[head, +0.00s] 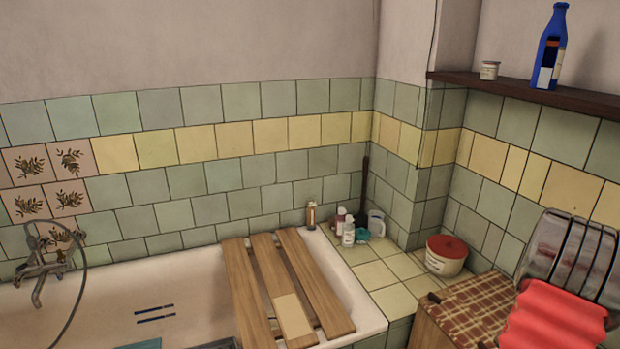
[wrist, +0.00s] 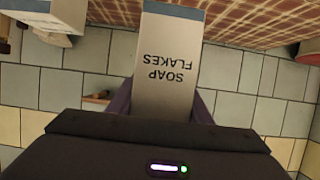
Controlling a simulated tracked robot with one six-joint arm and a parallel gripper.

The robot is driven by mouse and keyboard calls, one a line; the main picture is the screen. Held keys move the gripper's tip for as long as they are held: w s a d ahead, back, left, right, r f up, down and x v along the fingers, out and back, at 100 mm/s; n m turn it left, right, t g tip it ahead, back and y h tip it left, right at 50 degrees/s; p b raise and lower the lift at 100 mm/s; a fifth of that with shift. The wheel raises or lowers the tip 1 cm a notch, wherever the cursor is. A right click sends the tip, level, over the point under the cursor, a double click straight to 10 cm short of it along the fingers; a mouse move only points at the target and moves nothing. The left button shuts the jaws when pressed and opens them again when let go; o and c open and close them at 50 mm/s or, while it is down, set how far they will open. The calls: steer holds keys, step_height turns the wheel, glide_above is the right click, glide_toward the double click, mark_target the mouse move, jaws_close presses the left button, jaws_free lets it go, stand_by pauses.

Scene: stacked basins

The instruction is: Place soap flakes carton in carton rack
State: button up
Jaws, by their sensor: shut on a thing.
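The soap flakes carton (wrist: 165,62) is pale with a blue-grey band, and its lettering appears upside down in the wrist view. My gripper (wrist: 162,104) is shut on it, with one dark finger at each side. Neither the carton nor my gripper shows in the head view. A grey metal thing with upright slats (head: 566,250) stands at the right in the head view. I cannot tell whether it is the carton rack.
A red ribbed thing (head: 553,318) is in front of the slats, beside a checked cloth (head: 478,308). A red-lidded tub (head: 446,255) and several bottles (head: 347,232) stand on the tiled ledge. Wooden slats (head: 280,285) span the bathtub. A shelf (head: 530,92) holds a blue bottle (head: 551,50).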

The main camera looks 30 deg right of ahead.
steer(key=shift+r, duration=0.1)
